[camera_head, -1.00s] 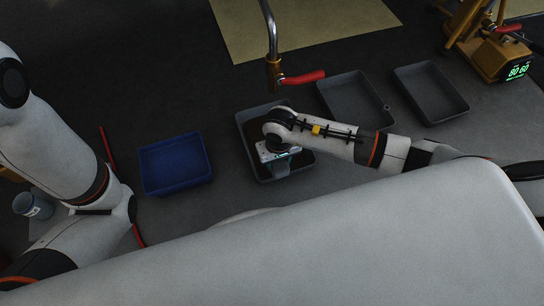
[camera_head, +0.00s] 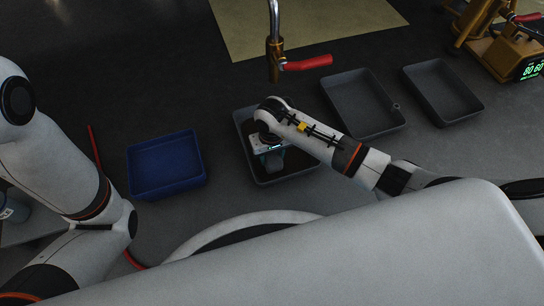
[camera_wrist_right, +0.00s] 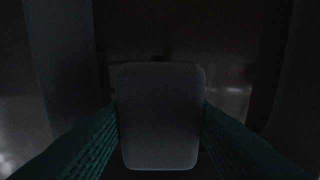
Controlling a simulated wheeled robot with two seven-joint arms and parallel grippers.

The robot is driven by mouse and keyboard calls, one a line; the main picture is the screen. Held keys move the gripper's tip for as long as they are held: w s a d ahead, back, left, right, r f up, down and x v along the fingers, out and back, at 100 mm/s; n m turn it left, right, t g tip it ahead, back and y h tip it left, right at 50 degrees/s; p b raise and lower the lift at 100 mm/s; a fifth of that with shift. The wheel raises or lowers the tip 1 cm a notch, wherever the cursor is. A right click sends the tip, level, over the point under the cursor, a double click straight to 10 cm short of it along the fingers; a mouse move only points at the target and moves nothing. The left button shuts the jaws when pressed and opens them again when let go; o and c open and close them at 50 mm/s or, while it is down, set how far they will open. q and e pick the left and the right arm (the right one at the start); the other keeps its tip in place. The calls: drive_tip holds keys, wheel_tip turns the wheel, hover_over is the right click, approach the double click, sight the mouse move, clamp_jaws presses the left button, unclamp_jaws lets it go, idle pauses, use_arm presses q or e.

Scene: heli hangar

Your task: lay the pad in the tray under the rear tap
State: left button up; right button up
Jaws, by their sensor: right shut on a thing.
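My right gripper (camera_head: 270,150) is over the grey tray (camera_head: 238,125) that lies below the brass tap (camera_head: 275,55) with a red handle. It is shut on the pad (camera_head: 272,162), a grey piece with rounded corners. In the right wrist view the pad (camera_wrist_right: 160,115) sits between my two green-lined fingers (camera_wrist_right: 160,130). My arm and gripper hide part of the tray. I cannot tell whether the pad touches the tray floor. My left arm is at the left; its gripper is out of view.
A blue tray (camera_head: 134,178) is left of the grey tray. Two more grey trays, a middle one (camera_head: 364,103) and a right one (camera_head: 442,92), lie to the right. A yellow device with a green display (camera_head: 530,69) is at the far right. A red rod (camera_head: 97,150) is near my left arm.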

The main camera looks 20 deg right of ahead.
sight(272, 155)
drive_tip(key=shift+r, duration=0.1)
drive_tip(key=o, duration=1)
wheel_tip(272, 155, up, 8)
drive_tip(key=p, duration=0.5)
drive_tip(key=shift+f+p, duration=0.2)
drive_tip(key=shift+p, duration=0.15)
